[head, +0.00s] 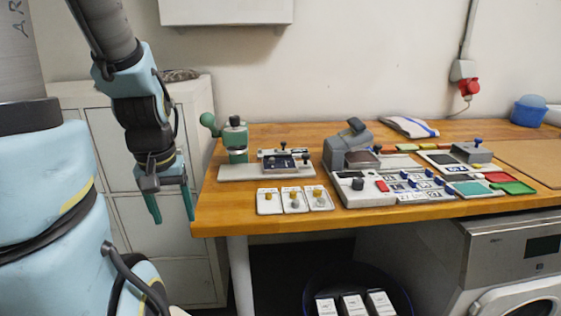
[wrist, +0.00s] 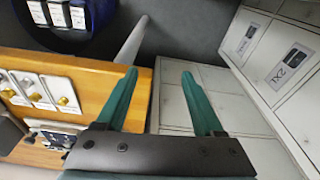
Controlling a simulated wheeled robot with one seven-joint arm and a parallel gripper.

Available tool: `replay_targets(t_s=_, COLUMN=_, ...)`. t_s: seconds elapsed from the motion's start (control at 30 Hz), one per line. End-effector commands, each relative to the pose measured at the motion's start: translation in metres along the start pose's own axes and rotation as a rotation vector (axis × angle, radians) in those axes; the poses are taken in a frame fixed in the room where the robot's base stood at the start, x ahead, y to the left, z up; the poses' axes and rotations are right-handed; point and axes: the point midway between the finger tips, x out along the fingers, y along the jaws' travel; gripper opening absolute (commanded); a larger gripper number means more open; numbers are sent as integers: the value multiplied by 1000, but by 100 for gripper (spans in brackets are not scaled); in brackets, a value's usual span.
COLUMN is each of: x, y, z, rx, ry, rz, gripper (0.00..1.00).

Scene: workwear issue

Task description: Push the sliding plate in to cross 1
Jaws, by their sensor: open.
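My gripper (head: 172,208) hangs open and empty, pointing down, left of the wooden table's left edge. In the wrist view its two green fingers (wrist: 159,72) are apart with nothing between them. A dark plate with small knobs (head: 284,161) sits on a light grey base (head: 230,173) beside a green hand press (head: 236,140), to the right of my gripper. It may be the sliding plate, but I cannot tell for sure. The number crosses are too small to read. In the wrist view this device is only partly visible at the lower left.
Three white cards with knobs (head: 294,200) lie along the table's (head: 216,217) front edge. A grey machine (head: 351,147) and colored trays (head: 494,177) stand farther right. White cabinets (head: 196,262) stand behind my gripper. A dark round bin (head: 318,287) with white boxes is below the table.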

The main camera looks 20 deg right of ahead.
Motion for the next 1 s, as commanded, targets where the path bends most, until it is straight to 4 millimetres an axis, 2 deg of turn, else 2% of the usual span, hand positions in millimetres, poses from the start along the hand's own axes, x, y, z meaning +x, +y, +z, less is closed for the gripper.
replay_targets(t_s=0.17, x=0, y=3, z=-6, rx=13, ry=4, rz=2, gripper=63)
replay_targets(t_s=0.27, x=1, y=16, z=-33, rx=71, ry=20, rz=12, gripper=63)
replay_targets(t_s=0.33, x=0, y=36, z=-66, rx=146, ry=41, rz=27, gripper=63)
replay_targets(t_s=0.37, x=0, y=48, z=-82, rx=184, ry=51, rz=35, gripper=63)
replay_targets(t_s=0.4, x=-1, y=66, z=-105, rx=242, ry=66, rz=47, gripper=63)
replay_targets(t_s=0.47, x=-5, y=98, z=-138, rx=335, ry=91, rz=69, gripper=63)
replay_targets(t_s=0.5, x=-8, y=122, z=-158, rx=397, ry=106, rz=86, gripper=63)
replay_targets(t_s=0.63, x=-19, y=200, z=-209, rx=585, ry=157, rz=140, gripper=63)
replay_targets(t_s=0.7, x=-26, y=238, z=-226, rx=672, ry=181, rz=167, gripper=63)
replay_targets(t_s=0.8, x=-36, y=280, z=-242, rx=764, ry=210, rz=199, gripper=63)
replay_targets(t_s=0.9, x=-42, y=305, z=-249, rx=820, ry=227, rz=217, gripper=63)
replay_targets(t_s=1.0, x=-44, y=317, z=-251, rx=844, ry=234, rz=226, gripper=63)
